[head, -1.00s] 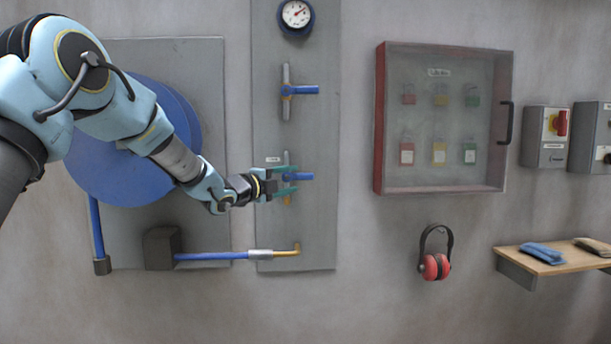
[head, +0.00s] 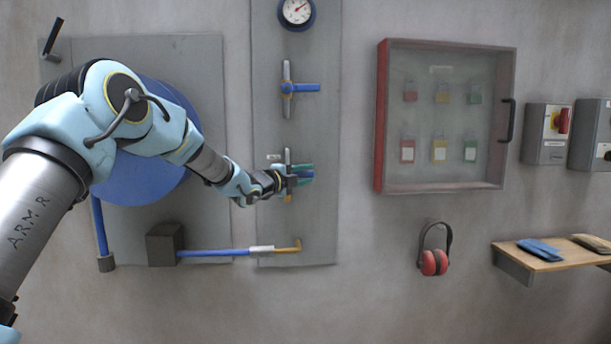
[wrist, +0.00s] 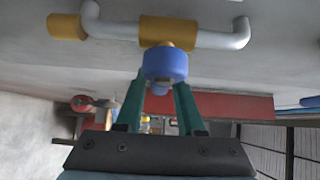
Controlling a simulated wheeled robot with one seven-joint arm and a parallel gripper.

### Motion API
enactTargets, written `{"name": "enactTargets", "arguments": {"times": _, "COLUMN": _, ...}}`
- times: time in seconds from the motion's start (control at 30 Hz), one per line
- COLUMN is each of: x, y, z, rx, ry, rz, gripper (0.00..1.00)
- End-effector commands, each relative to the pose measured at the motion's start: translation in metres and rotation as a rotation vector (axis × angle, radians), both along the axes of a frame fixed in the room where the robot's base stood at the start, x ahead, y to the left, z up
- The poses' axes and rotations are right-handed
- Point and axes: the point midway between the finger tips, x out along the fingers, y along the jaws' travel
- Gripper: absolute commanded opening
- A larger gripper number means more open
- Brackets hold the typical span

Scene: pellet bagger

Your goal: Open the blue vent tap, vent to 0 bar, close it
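Two taps with blue levers sit on a vertical pipe panel. The upper tap (head: 300,88) has its lever level, pointing right. At the lower tap (head: 309,174) the lever also points right, partly hidden by my gripper (head: 301,175), whose teal fingers lie above and below it. In the wrist view my gripper (wrist: 160,90) has a finger on each side of the blue part (wrist: 165,64), below a yellow valve body (wrist: 168,31). Whether the fingers press on it cannot be told. The round gauge (head: 296,11) is above; its needle points up and right, its figures too small to read.
A red-framed lock cabinet (head: 380,120) hangs to the right. Ear defenders (head: 434,262) hang below it. A wooden shelf (head: 548,266) and switch boxes (head: 547,135) are at far right. The wall between panel and cabinet is clear.

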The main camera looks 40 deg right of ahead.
Motion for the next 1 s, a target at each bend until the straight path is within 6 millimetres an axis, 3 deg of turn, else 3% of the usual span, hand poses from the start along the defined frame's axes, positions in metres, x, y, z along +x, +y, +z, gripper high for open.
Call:
{"name": "enactTargets", "arguments": {"times": 0.07, "x": 0.0000, "y": 0.0001, "z": 0.0001, "rx": 0.000, "ry": 0.000, "rz": 0.000, "gripper": 0.27}}
{"name": "enactTargets", "arguments": {"times": 0.3, "x": 0.0000, "y": 0.0002, "z": 0.0000, "rx": 0.000, "ry": 0.000, "rz": 0.000, "gripper": 0.00}}
{"name": "enactTargets", "arguments": {"times": 1.0, "x": 0.0002, "y": 0.0003, "z": -0.0003, "rx": 0.001, "ry": 0.000, "rz": 0.000, "gripper": 0.00}}
